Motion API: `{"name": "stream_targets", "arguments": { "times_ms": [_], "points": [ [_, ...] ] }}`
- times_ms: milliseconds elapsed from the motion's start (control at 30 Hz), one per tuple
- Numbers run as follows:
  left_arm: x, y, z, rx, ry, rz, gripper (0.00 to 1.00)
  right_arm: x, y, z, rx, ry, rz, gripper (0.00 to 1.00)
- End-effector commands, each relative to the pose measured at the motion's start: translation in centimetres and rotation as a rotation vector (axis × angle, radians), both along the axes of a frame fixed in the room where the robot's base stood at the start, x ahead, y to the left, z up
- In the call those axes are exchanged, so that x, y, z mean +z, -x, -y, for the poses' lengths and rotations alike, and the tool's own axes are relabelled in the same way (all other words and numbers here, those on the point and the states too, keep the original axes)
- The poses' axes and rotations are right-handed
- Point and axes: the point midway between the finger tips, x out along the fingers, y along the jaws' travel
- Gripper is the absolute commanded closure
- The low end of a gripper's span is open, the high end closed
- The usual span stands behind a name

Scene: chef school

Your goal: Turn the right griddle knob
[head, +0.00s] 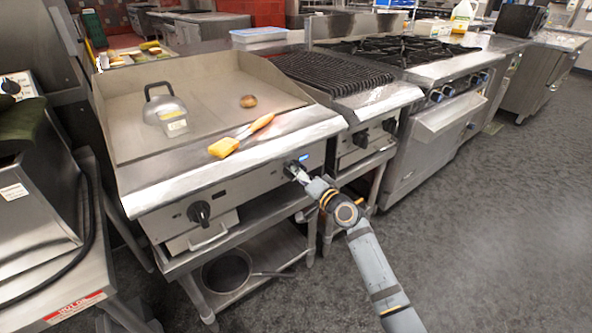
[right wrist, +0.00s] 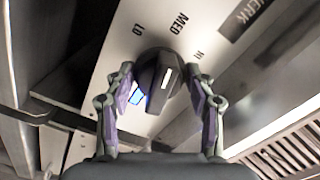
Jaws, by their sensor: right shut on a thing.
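The griddle (head: 215,95) stands at the left with two black knobs on its front panel. Its left knob (head: 199,212) is in plain view. Its right knob is mostly covered by my right gripper (head: 299,174) in the head view. In the right wrist view the right knob (right wrist: 160,80) sits between the two fingers of my right gripper (right wrist: 163,88), which is shut on it. A white mark on the knob points up, and LO, MED and HI are printed around it. A blue light (right wrist: 137,98) glows beside the knob. My left gripper is out of view.
A charbroiler (head: 335,72) adjoins on the right. A pan (head: 227,271) rests on the shelf below. The floor at right is clear.

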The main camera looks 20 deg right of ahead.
Motion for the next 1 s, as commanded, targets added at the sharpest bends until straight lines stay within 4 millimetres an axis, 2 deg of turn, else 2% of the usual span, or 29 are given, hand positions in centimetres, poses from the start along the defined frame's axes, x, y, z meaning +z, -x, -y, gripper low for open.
{"name": "stream_targets", "arguments": {
  "times_ms": [333, 767, 800, 867, 1000],
  "points": [
    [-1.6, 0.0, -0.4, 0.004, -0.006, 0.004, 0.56, 0.1, 0.0, 0.0, -0.001, -0.089, -0.03, 0.77],
    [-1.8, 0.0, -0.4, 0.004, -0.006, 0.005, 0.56, 0.1, 0.0, 0.0, -0.001, -0.097, -0.033, 0.77],
    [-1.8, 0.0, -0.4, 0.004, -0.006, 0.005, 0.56, 0.1, 0.0, 0.0, -0.001, -0.097, -0.033, 0.44],
    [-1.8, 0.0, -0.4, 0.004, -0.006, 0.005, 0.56, 0.1, 0.0, 0.0, -0.001, -0.096, -0.033, 0.36],
    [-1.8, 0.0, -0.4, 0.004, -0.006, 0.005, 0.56, 0.1, 0.0, 0.0, 0.0, -0.095, -0.033, 0.36]
  ]
}}
